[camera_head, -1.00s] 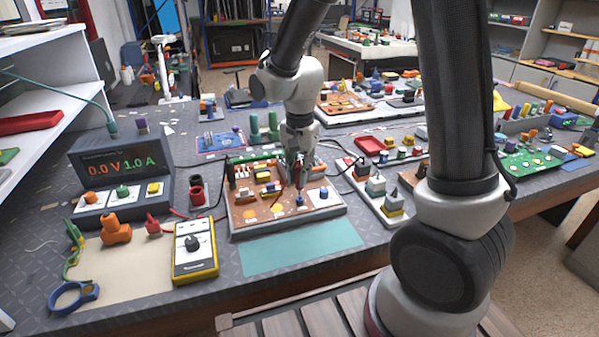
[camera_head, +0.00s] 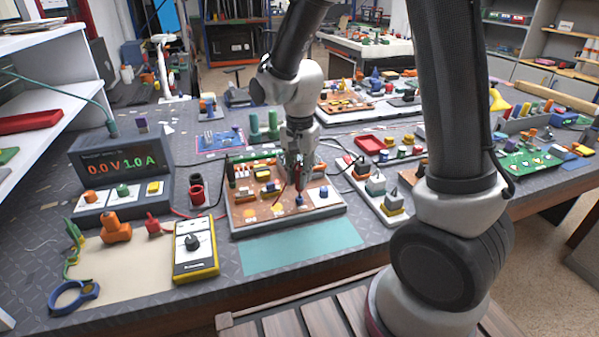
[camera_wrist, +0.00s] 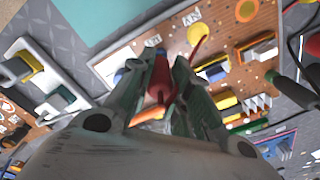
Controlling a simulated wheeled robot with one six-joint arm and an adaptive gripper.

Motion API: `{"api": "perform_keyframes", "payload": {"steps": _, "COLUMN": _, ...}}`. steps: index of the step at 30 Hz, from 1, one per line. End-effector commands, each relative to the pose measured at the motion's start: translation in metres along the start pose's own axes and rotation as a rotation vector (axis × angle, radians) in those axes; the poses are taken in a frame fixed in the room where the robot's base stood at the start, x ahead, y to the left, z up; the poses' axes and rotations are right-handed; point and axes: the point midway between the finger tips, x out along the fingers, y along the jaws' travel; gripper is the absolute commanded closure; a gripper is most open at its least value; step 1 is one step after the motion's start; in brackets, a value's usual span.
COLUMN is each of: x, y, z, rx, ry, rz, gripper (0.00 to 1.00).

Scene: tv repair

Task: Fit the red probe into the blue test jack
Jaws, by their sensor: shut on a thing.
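My gripper (camera_head: 297,172) is shut on the red probe (camera_wrist: 159,78), low over the brown circuit board (camera_head: 244,217). The probe points down between the fingers, and a red lead runs from it across the board. A small blue piece (camera_head: 300,200), which looks like the blue test jack, stands on the board's front part, right under the probe. In the wrist view, blue shows beside the left finger, partly hidden. I cannot tell whether the probe tip touches the jack or is inside it.
A blue knob on a white plate (camera_head: 318,200) sits just right of the probe. A yellow meter (camera_head: 195,252) and a power supply reading 0.0 V 1.0 A (camera_head: 123,167) stand left. The teal mat (camera_head: 300,247) in front is clear. A tray of switches (camera_head: 375,190) lies right.

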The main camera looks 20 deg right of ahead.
Motion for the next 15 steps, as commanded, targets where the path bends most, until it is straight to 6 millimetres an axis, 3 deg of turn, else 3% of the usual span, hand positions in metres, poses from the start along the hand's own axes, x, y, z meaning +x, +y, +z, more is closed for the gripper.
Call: {"api": "perform_keyframes", "payload": {"steps": 15, "x": 0.013, "y": 0.000, "z": 0.000, "rx": 0.000, "ry": 0.000, "rz": 0.000, "gripper": 0.97}}
